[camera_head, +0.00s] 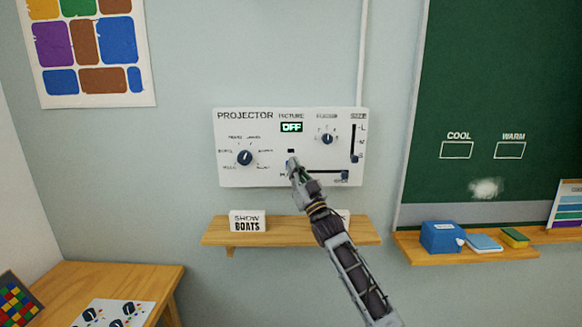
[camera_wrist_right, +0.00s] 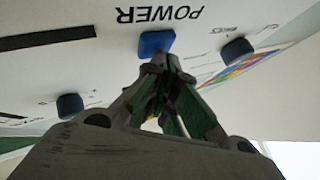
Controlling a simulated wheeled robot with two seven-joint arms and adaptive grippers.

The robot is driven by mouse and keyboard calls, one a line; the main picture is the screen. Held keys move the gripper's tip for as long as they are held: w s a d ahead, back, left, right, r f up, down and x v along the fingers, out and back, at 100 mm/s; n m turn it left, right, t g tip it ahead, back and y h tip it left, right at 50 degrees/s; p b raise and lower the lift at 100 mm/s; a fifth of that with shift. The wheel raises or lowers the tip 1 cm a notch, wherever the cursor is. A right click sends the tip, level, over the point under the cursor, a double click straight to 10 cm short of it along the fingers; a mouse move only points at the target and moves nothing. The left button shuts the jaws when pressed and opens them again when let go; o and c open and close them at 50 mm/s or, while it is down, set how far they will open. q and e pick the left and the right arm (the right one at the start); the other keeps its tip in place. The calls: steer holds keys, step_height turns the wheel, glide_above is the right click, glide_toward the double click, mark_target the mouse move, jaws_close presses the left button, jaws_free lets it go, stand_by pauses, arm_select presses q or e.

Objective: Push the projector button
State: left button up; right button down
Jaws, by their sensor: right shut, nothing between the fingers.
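The white projector panel (camera_head: 230,180) is on the wall, and its small display (camera_head: 291,127) reads OFF. In the right wrist view, the blue power button (camera_wrist_right: 154,41) sits beside the upside-down word POWER. My right gripper (camera_head: 292,164) is shut and empty, with its tips at the lower middle of the panel. In the right wrist view the closed fingertips (camera_wrist_right: 160,60) are right at the button's near edge; I cannot tell whether they touch it. In the head view the gripper mostly hides the button. My left gripper is not in view.
A dark knob (camera_head: 244,157) is at the panel's left, another (camera_head: 327,139) at its upper right, with sliders along the right and bottom. A wooden shelf (camera_head: 280,232) with a SHOW BOATS card (camera_head: 247,221) is below. The chalkboard (camera_head: 500,90) is at right.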

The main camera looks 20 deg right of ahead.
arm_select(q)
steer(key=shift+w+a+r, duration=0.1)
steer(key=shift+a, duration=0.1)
arm_select(e)
steer(key=shift+s, duration=0.1)
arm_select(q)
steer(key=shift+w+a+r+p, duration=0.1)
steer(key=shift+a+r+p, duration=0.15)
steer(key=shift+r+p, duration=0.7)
arm_select(e)
steer(key=s+a, duration=0.2)
steer(key=s, duration=0.4)
stand_by(0.6)
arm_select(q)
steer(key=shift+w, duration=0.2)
